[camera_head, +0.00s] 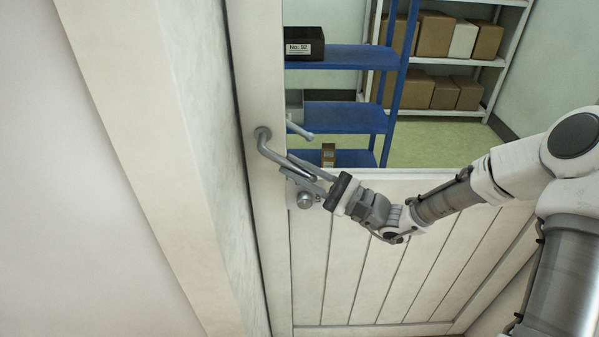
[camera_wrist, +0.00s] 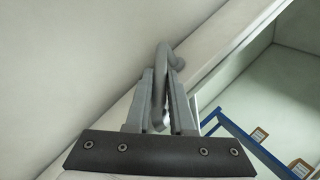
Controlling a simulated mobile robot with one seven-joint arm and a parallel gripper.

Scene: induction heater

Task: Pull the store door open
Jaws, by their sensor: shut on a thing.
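The store door (camera_head: 400,260) is pale, with vertical grooves in its lower part and a large window-like opening above. A grey bent lever handle (camera_head: 270,148) sits on the pale upright strip at its left side. My gripper (camera_head: 303,170) is shut on the handle, reaching in from the right. In the wrist view, the handle (camera_wrist: 160,75) stands between the two fingers of my gripper (camera_wrist: 160,95). The fingers partly hide the handle's end in the head view. I cannot tell whether the door is slightly ajar.
A round metal lock (camera_head: 304,200) sits just below my gripper. Through the opening, a blue shelf (camera_head: 345,57) holds a dark box (camera_head: 304,43), and a white rack (camera_head: 500,62) holds several cartons. A pale wall (camera_head: 90,200) fills the left side.

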